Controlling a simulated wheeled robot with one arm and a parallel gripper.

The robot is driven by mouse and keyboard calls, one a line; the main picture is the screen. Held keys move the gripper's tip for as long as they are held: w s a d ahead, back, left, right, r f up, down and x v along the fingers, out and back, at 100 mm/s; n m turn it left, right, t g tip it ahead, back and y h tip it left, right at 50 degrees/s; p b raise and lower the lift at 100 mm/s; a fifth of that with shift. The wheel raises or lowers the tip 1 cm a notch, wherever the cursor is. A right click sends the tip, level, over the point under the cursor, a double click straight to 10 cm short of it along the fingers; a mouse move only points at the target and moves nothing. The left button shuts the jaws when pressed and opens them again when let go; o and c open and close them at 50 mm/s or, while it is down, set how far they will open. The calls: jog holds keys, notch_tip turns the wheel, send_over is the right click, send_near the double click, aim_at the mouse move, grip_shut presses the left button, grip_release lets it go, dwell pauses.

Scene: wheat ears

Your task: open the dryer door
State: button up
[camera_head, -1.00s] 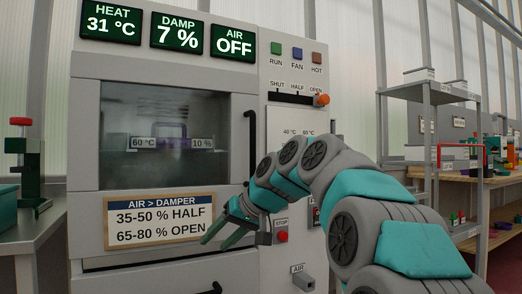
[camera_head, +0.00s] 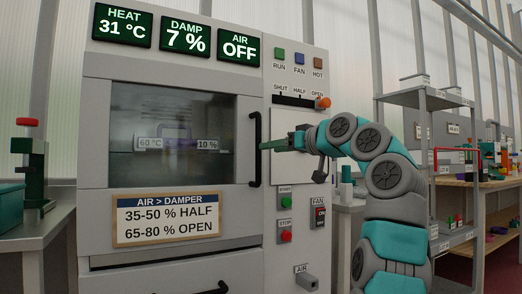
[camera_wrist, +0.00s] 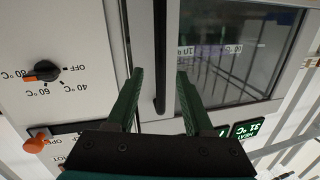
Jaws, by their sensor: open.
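The dryer door (camera_head: 100,140) is a pale grey panel with a dark window, and it looks shut. Its black upright bar handle (camera_head: 255,170) runs along the door's right edge. My gripper (camera_head: 262,146) reaches in from the right, with its green fingertips at the handle's middle height. In the wrist view, which is turned upside down, the handle (camera_wrist: 160,50) shows between the two spread green fingers of my gripper (camera_wrist: 160,75). The fingers are open, with a gap on each side of the bar. I cannot tell how deep the bar sits between them.
The control panel right of the door has a damper slider with an orange knob (camera_head: 323,102), a green start button (camera_head: 286,202) and a red stop button (camera_head: 286,236). A lower drawer handle (camera_head: 210,288) sits beneath. A grey shelf rack (camera_head: 425,95) stands at the right.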

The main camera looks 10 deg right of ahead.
jog(key=shift+n+t, duration=0.4)
jog(key=shift+n, duration=0.1)
jog(key=shift+r+p+x, duration=0.15)
jog(key=shift+p+x, duration=0.3)
jog(key=shift+x, duration=1.25)
jog(key=shift+r+p+x, duration=0.15)
jog(key=shift+p+x, duration=0.25)
jog(key=shift+x, duration=1.35)
jog(key=shift+s+a, duration=0.1)
grip_shut()
